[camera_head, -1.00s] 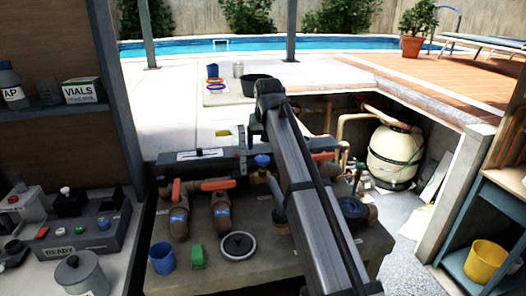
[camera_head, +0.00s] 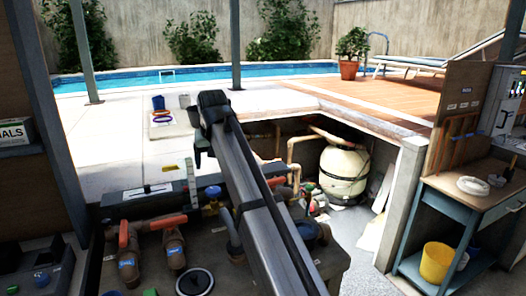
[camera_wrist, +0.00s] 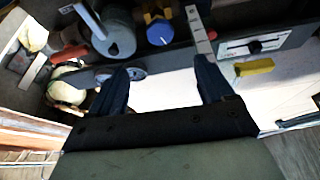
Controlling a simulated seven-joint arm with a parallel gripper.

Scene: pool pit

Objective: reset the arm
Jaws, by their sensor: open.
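My arm (camera_head: 250,185) rises from the lower right of the bench and bends at its dark elbow in the head view. My gripper (camera_wrist: 162,72) shows in the wrist view, with its two dark fingers well apart and nothing between them. Beyond the fingertips lie a blue knob (camera_wrist: 160,33), a grey cylindrical part (camera_wrist: 115,40) and an upright marked strip (camera_wrist: 195,28). A yellow block (camera_wrist: 253,67) is to the right of the right finger. The gripper's fingers are hidden in the head view.
The pipework bench has orange-handled valves (camera_head: 124,234) and a round lid (camera_head: 195,281). A cream tank (camera_head: 343,172) stands in the pit beyond. At right, a blue-grey bench (camera_head: 470,205) holds a yellow bucket (camera_head: 436,262) below. Open paving lies behind the arm.

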